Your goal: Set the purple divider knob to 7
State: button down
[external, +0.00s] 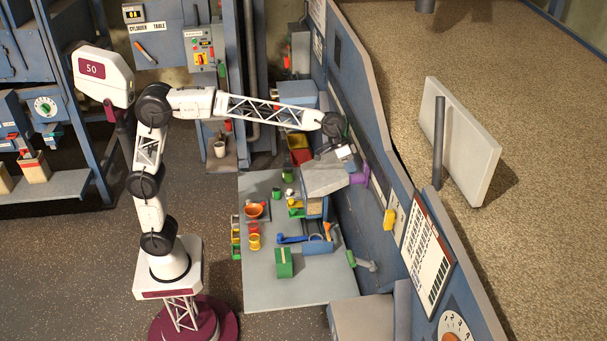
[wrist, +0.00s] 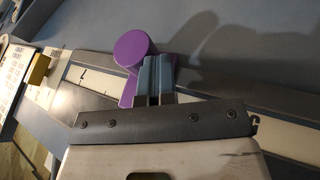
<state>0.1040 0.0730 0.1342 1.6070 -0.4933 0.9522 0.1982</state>
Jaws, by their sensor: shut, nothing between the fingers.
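The purple divider knob (external: 360,172) sticks out from the blue sloped panel beside a grey box-shaped housing in the external view. In the wrist view its round purple head (wrist: 131,47) and lower purple part show, on a rail with a pale scale strip (wrist: 88,79). My gripper (wrist: 155,82) is shut and empty, its blue-grey fingers beside the round head and overlapping the lower purple part. I cannot tell whether they touch it. In the external view my gripper (external: 345,154) is at the panel, just above the knob. The knob's scale reading cannot be made out.
A yellow part (external: 388,220) sits further along the panel, near a white chart (external: 427,258). The grey housing (external: 324,178) stands close below my gripper. A grey table (external: 262,283) with several small coloured objects lies below.

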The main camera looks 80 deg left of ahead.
jog(key=d, duration=1.5)
jog(key=shift+d, duration=0.1)
jog(key=s+a+r, duration=0.3)
jog(key=a+r, duration=0.5)
jog(key=r, duration=0.1)
jog(key=shift+s+a+r, duration=0.15)
jog(key=shift+s+a, duration=0.1)
dwell(0.4)
